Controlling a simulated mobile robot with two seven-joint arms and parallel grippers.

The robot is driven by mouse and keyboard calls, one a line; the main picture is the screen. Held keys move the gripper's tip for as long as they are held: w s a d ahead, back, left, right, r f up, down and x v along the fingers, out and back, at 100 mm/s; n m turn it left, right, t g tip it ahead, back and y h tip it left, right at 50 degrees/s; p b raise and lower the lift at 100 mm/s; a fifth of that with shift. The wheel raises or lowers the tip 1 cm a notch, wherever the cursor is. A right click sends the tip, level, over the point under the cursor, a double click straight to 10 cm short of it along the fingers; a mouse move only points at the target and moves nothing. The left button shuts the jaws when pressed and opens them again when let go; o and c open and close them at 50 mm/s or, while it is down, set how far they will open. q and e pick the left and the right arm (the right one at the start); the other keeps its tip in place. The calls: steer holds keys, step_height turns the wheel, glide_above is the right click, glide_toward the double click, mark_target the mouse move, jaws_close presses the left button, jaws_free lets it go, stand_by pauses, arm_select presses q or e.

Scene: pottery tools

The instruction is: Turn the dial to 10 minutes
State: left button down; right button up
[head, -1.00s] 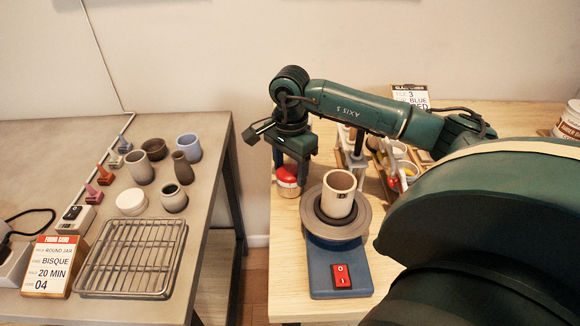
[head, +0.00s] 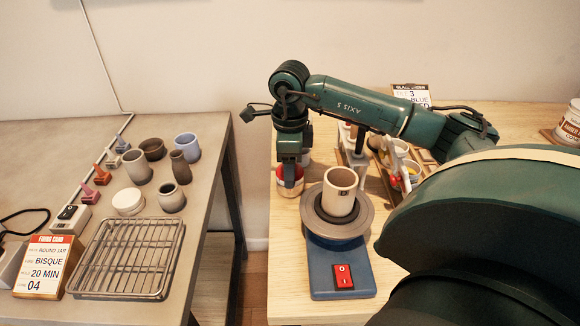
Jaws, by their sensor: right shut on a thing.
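A small round timer with a red dial top and a cream lower body (head: 289,191) stands on the wooden table, near its left edge and behind the pottery wheel. My right gripper (head: 290,177) points straight down onto it and is shut on the red dial. The fingers and wrist cover most of the dial, so its marks and setting cannot be read. My left gripper is not in view.
The blue pottery wheel (head: 340,254) with a cream cup (head: 339,191) on it stands close in front of the timer. A rack (head: 352,158) with tools is just right of it. A gap separates the grey table (head: 60,135) at left.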

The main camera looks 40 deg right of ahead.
steer(key=shift+m, duration=1.1)
steer(key=o, duration=1)
step_height(320, 180, up, 13)
steer(key=shift+p, duration=0.45)
